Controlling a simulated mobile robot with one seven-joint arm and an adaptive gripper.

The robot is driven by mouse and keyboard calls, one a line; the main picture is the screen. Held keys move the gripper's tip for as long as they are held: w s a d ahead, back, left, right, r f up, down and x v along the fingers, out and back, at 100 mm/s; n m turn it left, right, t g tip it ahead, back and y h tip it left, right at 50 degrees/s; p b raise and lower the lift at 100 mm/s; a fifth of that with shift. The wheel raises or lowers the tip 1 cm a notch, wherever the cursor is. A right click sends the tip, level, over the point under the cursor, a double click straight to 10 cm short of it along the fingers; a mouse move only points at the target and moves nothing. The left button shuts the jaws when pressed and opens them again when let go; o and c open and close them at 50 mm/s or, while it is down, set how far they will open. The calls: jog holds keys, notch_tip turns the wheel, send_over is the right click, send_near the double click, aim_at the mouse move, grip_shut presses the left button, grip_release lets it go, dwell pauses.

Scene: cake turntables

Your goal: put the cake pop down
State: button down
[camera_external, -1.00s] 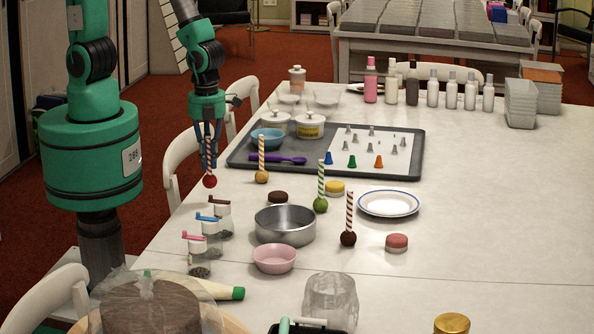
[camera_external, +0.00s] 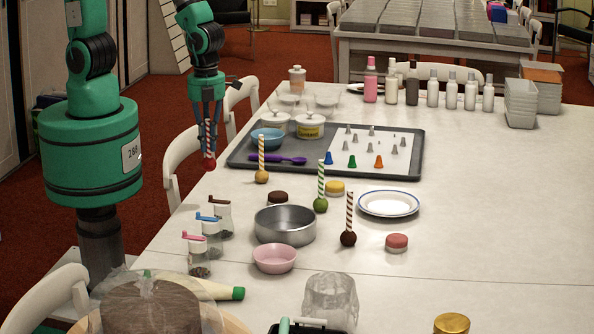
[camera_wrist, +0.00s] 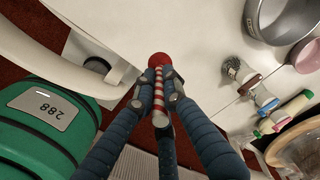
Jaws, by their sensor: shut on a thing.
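A cake pop with a red ball (camera_external: 209,163) and a red-and-white striped stick is held in my gripper (camera_external: 208,135), ball downward, near the left edge of the white table (camera_external: 380,262). In the wrist view the cake pop's ball (camera_wrist: 158,60) lies beyond the fingertips, and my gripper (camera_wrist: 159,95) is shut around the striped stick. Three other cake pops stand on the table with sticks up: one tan (camera_external: 262,177), one green (camera_external: 320,205) and one dark brown (camera_external: 348,238). I cannot tell whether the red ball touches the table.
A grey tray (camera_external: 240,163) with a blue bowl (camera_external: 268,139) and piping tips lies right of my gripper. Grinders (camera_external: 199,262), a metal pan (camera_external: 285,226) and a pink bowl (camera_external: 274,259) stand nearer the camera. White chairs (camera_external: 183,150) line the left edge.

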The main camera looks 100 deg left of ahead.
jog(key=shift+w, duration=0.15)
jog(key=w+a+f+p, duration=0.1)
jog(key=w+a+p, duration=0.1)
jog(key=w, duration=0.7)
jog(key=w+a+f+n+p, duration=0.1)
jog(key=w+p, duration=0.3)
jog(key=w, duration=0.6)
jog(key=w+a+f+p, duration=0.2)
jog(key=w+a+p, duration=0.1)
jog(key=w, duration=0.6)
jog(key=shift+w+a+n+p, duration=0.25)
jog(key=shift+a+n+p, duration=0.05)
jog(key=shift+a, duration=0.25)
jog(key=shift+w, duration=0.15)
jog(key=w+d+f, duration=0.1)
jog(key=w, duration=1.4)
jog(key=shift+w+d+f, duration=0.25)
jog(key=shift+w+d, duration=0.05)
jog(key=shift+d, duration=0.05)
jog(key=shift+f, duration=0.1)
